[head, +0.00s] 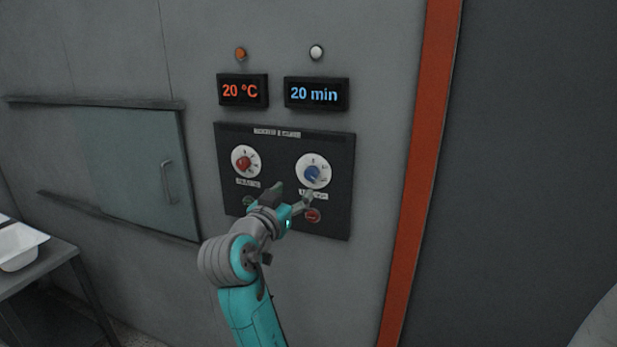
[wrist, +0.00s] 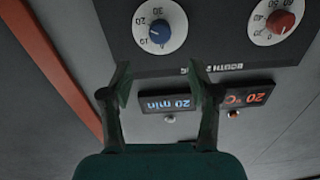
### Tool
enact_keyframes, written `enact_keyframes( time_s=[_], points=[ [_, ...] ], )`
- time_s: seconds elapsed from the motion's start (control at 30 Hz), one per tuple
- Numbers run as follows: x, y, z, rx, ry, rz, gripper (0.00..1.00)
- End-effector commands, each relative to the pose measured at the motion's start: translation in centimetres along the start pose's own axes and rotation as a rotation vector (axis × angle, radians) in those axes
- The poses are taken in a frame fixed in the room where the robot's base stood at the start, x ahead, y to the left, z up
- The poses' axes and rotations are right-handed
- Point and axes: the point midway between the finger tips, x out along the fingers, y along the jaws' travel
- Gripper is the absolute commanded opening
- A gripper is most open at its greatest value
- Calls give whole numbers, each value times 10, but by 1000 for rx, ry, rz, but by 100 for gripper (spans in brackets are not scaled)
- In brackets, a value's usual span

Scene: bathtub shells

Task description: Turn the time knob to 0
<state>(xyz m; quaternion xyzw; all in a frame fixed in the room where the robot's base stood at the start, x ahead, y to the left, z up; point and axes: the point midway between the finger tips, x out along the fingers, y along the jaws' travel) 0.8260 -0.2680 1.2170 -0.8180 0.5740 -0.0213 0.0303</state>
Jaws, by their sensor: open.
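The blue time knob (head: 312,173) sits on a white dial on the right of the dark control panel. It also shows in the upside-down wrist view (wrist: 159,33), beyond the fingertips, with dial numbers around it. The time display (head: 314,94) above the panel reads 20 min, and it shows between my fingers in the wrist view (wrist: 166,103). My gripper (head: 290,194) is open and empty, just below and left of the blue knob in the head view. Its two fingers also show apart in the wrist view (wrist: 159,84). Nothing is between the fingertips and the knob.
A red knob (head: 243,162) sits left of the blue one, under a 20 °C display (head: 242,91). A red button (head: 312,215) is low on the panel. A sliding door (head: 130,160) is at left, an orange post (head: 422,160) at right. A table with white shells (head: 18,245) stands lower left.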

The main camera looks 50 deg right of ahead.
Motion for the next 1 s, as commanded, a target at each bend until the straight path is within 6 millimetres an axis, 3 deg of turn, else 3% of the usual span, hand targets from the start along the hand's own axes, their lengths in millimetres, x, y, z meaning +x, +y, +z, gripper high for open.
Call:
enact_keyframes(
  time_s=[0.17,0.6,1.0],
  points=[
    [18,1,0,0,0,3,61],
    [90,1,0,-1,0,2,61],
    [106,0,0,0,0,-1,61]
  ],
)
